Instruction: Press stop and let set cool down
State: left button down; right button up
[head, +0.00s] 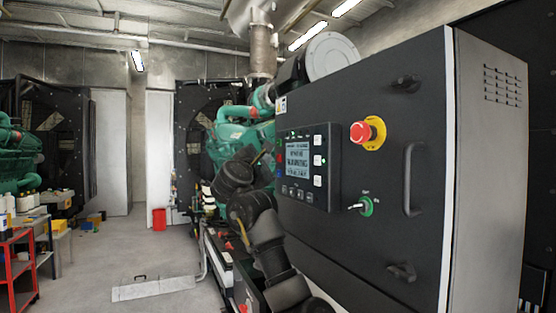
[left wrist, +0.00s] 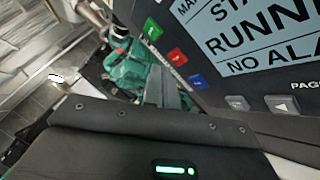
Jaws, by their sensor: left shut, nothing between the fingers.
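The controller panel (head: 309,198) is on the dark front of the genset cabinet. Its lit screen (head: 297,158) also shows in the left wrist view (left wrist: 262,30), partly cut off, with "RUNN" and "NO ALA" readable. Left of the screen are a green button (left wrist: 152,29), a red button (left wrist: 177,54) and a blue button (left wrist: 197,82). My left gripper (head: 266,153) is shut and empty by the panel's left edge. Its fingers (left wrist: 160,88) show below the red button and left of the blue one; I cannot tell whether they touch anything. My right gripper is not in view.
A green engine (head: 235,140) is behind my arm. Open floor (head: 125,250) lies left.

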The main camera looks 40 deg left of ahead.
pick_arm(q)
jog(key=shift+w+d, duration=0.2)
jog(key=shift+w, duration=0.15)
dwell(0.4)
jog(key=shift+w+d, duration=0.2)
jog(key=shift+w, duration=0.2)
dwell(0.4)
jog(key=shift+s+a+b, duration=0.4)
jog(key=shift+s+a, duration=0.05)
jog(key=shift+s, duration=0.4)
